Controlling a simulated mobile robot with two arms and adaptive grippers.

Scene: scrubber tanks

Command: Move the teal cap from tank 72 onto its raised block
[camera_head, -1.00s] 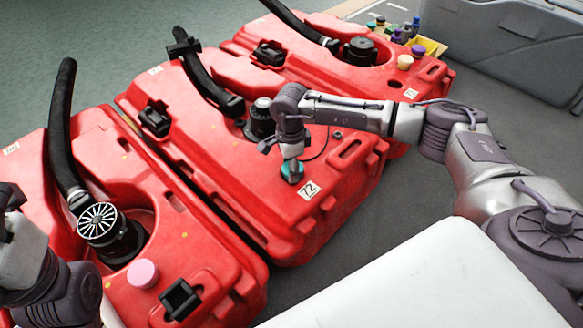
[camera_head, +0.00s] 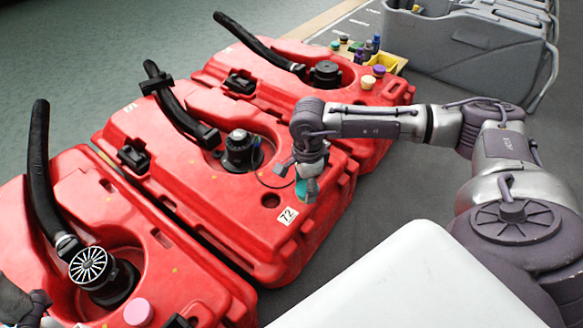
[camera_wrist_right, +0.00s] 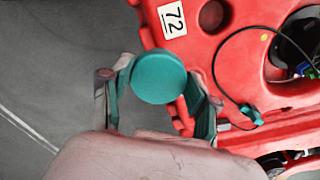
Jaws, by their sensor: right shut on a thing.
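My right gripper (camera_head: 308,180) is shut on the teal cap (camera_head: 301,187) above the near right end of tank 72 (camera_head: 215,190). In the right wrist view the round teal cap (camera_wrist_right: 158,77) sits between the two fingers. Tank 72 is red, with a white "72" label (camera_head: 288,215). A bare dark hole (camera_head: 270,200) shows beside the label, apart from the cap. A raised block for the cap cannot be made out for certain. Only part of my left arm shows at the lower left; its fingertips are out of frame.
A red tank with a pink cap (camera_head: 138,312) lies at the near left. Another red tank (camera_head: 270,85) with a purple cap (camera_head: 379,71) lies behind. Small coloured caps and a yellow tray (camera_head: 383,62) stand beyond it. Grey bins (camera_head: 440,50) stand at the back right.

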